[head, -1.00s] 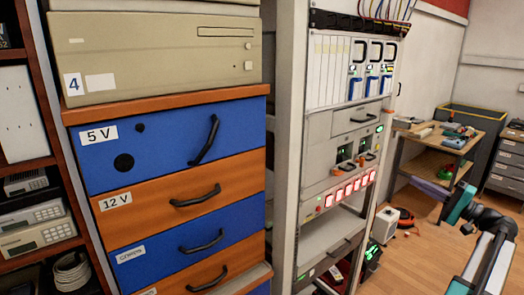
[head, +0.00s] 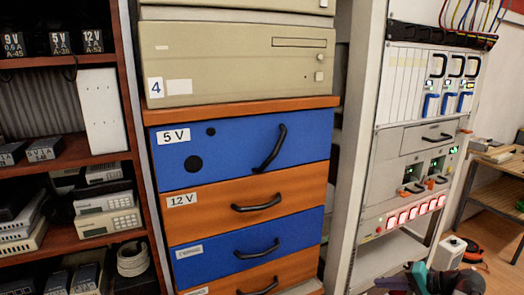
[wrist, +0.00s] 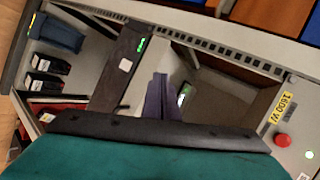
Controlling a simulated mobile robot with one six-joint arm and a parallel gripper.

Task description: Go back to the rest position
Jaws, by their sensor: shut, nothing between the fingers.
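My gripper (wrist: 160,97) shows in the wrist view, its two dark purple fingers together with nothing between them. It is in front of a rack seen at a slant, with a dark panel bearing a green display just beyond the fingers. I cannot tell the exact gap to the rack.
A drawer cabinet (head: 232,218) with blue and orange drawers stands mid-view, a beige computer case (head: 235,85) on top. The equipment rack (head: 367,150) is right of it, shelves (head: 100,160) left. A workbench (head: 500,172) stands far right. A red button (wrist: 282,140) shows in the wrist view.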

